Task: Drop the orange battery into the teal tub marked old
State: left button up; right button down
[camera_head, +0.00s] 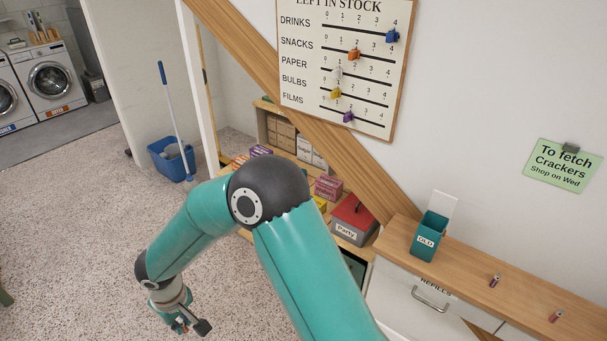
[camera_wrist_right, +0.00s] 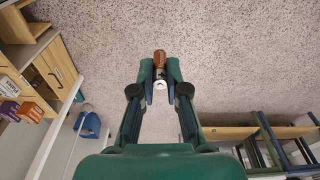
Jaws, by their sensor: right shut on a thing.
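The teal tub (camera_head: 425,245), marked OLD, stands upright on the wooden counter in the head view, with a white panel at its back. My right gripper (camera_head: 188,326) hangs low over the speckled floor, far to the left of the tub. In the right wrist view, my right gripper (camera_wrist_right: 160,80) is shut on the orange battery (camera_wrist_right: 160,62), gripping it near one end, with its orange-brown part sticking out beyond the fingertips. The tub is not in the right wrist view. My left gripper is not in view.
Two small batteries lie on the wooden counter (camera_head: 470,272), one dark (camera_head: 494,281) and one reddish (camera_head: 556,316). A blue mop bucket (camera_head: 168,160) stands on the otherwise open floor.

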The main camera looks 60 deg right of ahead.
aim_at(424, 252)
jog(key=u, duration=0.85)
jog(key=i, duration=0.15)
jog(key=z, duration=2.95)
